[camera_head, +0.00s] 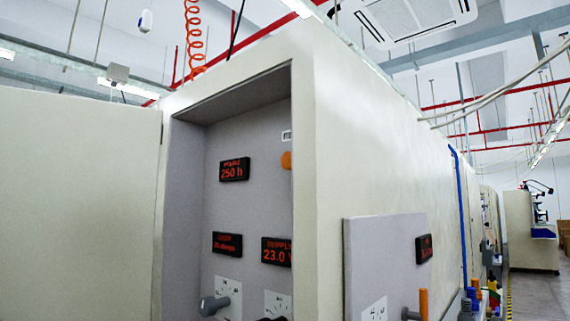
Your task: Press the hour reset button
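A recessed grey panel (255,205) sits inside the open cream cabinet. On it, a black display (234,169) shows "250 h" in red. Right of the display is a round orange button (286,160), partly cut off by the cabinet's right edge. A small white label (286,135) sits just above the button; its text is too small to read. I cannot tell from the label whether this is the hour reset button. Neither of my grippers is in view.
Lower displays (227,244) and (276,252) sit above grey knobs (215,303). A cabinet door (80,200) stands at the left. A side panel (375,255) with an orange handle (423,303) juts out at the right. An aisle (535,295) lies clear far right.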

